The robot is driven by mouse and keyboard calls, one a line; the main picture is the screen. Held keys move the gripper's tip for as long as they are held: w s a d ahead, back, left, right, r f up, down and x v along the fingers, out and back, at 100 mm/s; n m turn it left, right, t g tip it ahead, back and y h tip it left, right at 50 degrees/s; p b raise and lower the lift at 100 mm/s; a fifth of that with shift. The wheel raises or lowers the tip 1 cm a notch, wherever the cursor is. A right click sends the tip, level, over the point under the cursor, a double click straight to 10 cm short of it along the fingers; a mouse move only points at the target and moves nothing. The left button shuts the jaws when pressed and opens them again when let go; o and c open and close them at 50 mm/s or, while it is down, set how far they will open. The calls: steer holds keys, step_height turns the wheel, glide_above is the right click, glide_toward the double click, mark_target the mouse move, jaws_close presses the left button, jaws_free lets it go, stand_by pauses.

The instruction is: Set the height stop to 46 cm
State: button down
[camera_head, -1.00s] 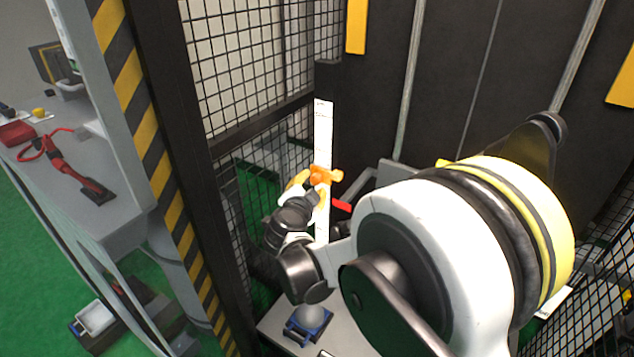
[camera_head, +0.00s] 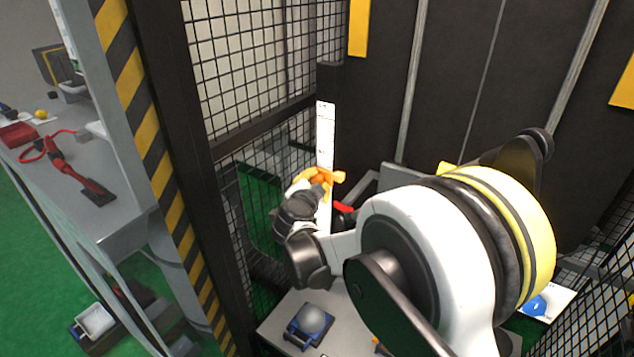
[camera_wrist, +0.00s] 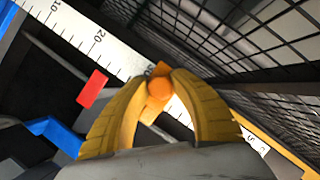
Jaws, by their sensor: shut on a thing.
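The height stop (camera_head: 336,176) is an orange clamp with a round knob on a white upright scale (camera_head: 325,125). In the wrist view, the knob (camera_wrist: 158,89) sits between the two yellow fingers of my gripper (camera_wrist: 160,82), which is shut on it. The scale (camera_wrist: 75,30) runs diagonally there, with 10 and 20 readable at upper left. The stop and fingers cover part of the scale near a partly hidden 30. A red tab (camera_wrist: 91,89) sticks out beside the scale near 20. The stop's exact reading is hidden.
Wire mesh (camera_head: 260,60) and a striped post (camera_head: 150,140) stand close to the left of the scale. A grey ball (camera_head: 311,320) rests in a blue holder below. A bench with a red tool (camera_head: 70,170) is at left.

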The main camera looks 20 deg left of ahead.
step_height(320, 180, up, 16)
steer(key=p, duration=0.7)
steer(key=shift+f, duration=0.2)
steer(key=c, duration=1.4)
jaws_free()
steer(key=shift+o, duration=0.2)
glide_toward(320, 126)
steer(key=v, duration=0.5)
steer(key=shift+s, duration=0.4)
steer(key=shift+d, duration=0.1)
